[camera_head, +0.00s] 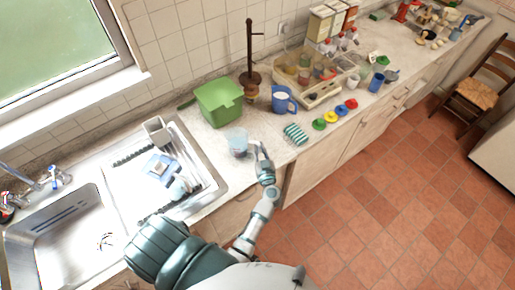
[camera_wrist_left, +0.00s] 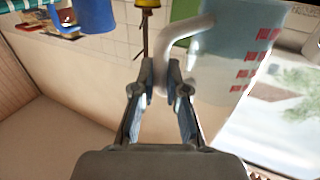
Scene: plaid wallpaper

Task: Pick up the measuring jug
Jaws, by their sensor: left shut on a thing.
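The measuring jug (camera_head: 238,143) is clear and bluish, on or just above the counter right of the sink; I cannot tell whether it touches the counter. In the left wrist view the jug (camera_wrist_left: 232,60) shows red markings on its side and a pale handle (camera_wrist_left: 185,35). My left gripper (camera_head: 257,151) is at the jug's right side. In the left wrist view the fingers of my left gripper (camera_wrist_left: 166,80) are closed on the handle. My right gripper is not in view.
A green tub (camera_head: 219,101) stands behind the jug, and a blue jug (camera_head: 283,100) stands to its right. A striped cloth (camera_head: 296,134) lies near the counter edge. The steel sink (camera_head: 65,235) and drainer are to the left. A wooden tray (camera_head: 322,97) stands further right.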

